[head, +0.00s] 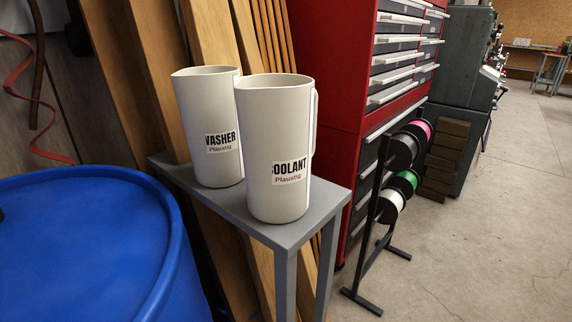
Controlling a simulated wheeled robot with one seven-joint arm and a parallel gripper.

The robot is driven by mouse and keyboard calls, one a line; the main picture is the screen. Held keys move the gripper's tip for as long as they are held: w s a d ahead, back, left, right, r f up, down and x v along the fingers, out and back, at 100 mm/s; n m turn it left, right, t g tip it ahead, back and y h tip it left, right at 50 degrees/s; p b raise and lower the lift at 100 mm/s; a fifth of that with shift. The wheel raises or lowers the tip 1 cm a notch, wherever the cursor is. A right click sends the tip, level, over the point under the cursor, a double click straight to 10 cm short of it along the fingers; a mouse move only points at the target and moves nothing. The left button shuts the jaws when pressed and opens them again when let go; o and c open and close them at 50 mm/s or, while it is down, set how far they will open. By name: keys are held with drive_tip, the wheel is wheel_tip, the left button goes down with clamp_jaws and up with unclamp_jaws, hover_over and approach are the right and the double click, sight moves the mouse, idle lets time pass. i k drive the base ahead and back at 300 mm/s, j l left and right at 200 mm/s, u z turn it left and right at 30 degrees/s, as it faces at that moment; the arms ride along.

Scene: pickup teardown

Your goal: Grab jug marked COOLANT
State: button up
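The jug marked COOLANT (272,134) is a tall off-white jug standing upright near the front end of a narrow grey table (296,231). Its label reads "OOLANT", with the first letter partly cut off by the curve, and "Plaustig" below. Its handle (314,118) is on the right side. A similar off-white jug marked "WASHER" (195,112) stands upright just behind and to the left, partly covered by the COOLANT jug. My gripper is not in view.
A large blue barrel (75,235) stands at the lower left, close to the table. Wooden planks (160,60) lean behind. A red tool cabinet (340,70) and a black rack with spools (376,200) stand at right. Concrete floor (490,230) is clear further right.

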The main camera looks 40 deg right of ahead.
sight(277, 113)
drive_tip(key=j+z, duration=0.2)
drive_tip(key=j, duration=0.15)
drive_tip(key=k+j+z, duration=0.15)
drive_tip(key=j, duration=0.2)
drive_tip(key=k+j+z, duration=0.2)
drive_tip(key=j, duration=0.15)
drive_tip(key=j+z, duration=0.15)
drive_tip(key=j, duration=0.15)
